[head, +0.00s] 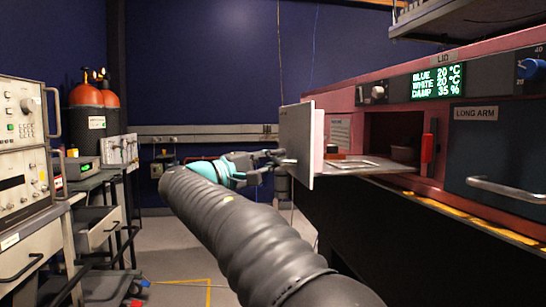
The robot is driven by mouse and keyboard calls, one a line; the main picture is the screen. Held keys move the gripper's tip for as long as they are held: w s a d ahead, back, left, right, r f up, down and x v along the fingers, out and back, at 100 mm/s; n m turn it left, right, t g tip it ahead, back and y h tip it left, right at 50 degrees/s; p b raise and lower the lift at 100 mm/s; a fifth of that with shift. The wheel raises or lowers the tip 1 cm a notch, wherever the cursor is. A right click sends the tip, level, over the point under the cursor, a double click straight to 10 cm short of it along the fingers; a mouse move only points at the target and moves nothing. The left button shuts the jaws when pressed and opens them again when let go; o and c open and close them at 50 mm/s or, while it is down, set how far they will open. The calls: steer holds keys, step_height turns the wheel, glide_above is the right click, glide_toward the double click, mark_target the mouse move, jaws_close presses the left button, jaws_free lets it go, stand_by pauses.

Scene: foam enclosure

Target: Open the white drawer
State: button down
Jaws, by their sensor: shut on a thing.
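The white drawer (298,145) stands well out from the pink cabinet on the right, with its flat front panel facing left. Its shallow tray (385,168) reaches back to a dark opening in the cabinet. My gripper (278,157) is at the left face of the front panel, shut on the drawer's handle, which is mostly hidden by the fingers. My arm reaches it from the lower right in a grey ribbed sleeve.
A dark blue drawer (500,150) labelled LONG ARM is shut at right. A red upright handle (427,148) stands beside the opening. Instruments on a bench (22,140) and red-topped cylinders (88,97) line the left. Grey floor (175,262) shows between.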

steer(key=c, duration=1.2)
jaws_free()
steer(key=shift+a, duration=0.15)
steer(key=v, duration=1.2)
steer(key=shift+w, duration=0.1)
